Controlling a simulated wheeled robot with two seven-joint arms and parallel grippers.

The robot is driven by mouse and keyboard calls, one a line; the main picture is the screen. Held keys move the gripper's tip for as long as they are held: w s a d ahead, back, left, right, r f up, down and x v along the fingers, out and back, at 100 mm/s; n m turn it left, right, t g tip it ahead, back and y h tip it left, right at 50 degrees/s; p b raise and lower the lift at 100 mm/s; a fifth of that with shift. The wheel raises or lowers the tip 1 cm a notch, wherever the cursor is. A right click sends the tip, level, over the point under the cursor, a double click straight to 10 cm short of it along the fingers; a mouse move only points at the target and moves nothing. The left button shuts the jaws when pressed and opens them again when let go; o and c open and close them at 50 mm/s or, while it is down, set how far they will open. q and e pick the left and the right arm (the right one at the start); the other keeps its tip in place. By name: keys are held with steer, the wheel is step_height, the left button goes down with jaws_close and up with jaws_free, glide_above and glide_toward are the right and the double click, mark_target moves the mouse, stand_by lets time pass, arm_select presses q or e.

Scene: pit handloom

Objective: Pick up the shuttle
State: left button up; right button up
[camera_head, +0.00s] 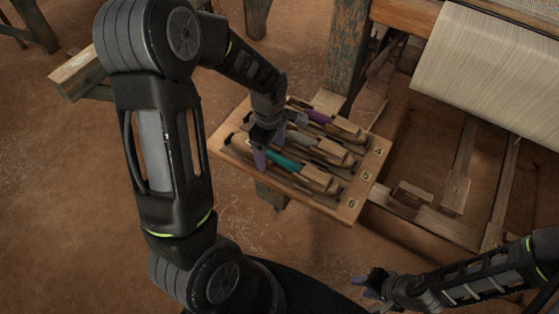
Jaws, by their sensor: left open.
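A wooden tray (228,150) with slots marked 4, 5 and 6 holds three wooden shuttles side by side. The shuttle at 4 (344,128) carries purple yarn, and the one at 6 (314,174) carries teal yarn. The middle shuttle at 5 (331,152) shows a greyish winding, and its left end is hidden by my gripper. My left gripper (270,147) points down over the left part of the tray, open, its fingers around or just above the middle shuttle; contact cannot be told. My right gripper (367,284) is low at the right, away from the tray, its jaw opening unclear.
The loom's cloth (490,75) hangs at the upper right, with a wooden post (347,45) behind the tray. Wooden treadles and beams (455,192) lie in the pit to the right. A wooden beam end (77,73) stands at the upper left. Bare earth floor surrounds the tray.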

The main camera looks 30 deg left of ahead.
arm_select(q)
steer(key=shift+c, duration=0.2)
jaws_close()
stand_by(0.9)
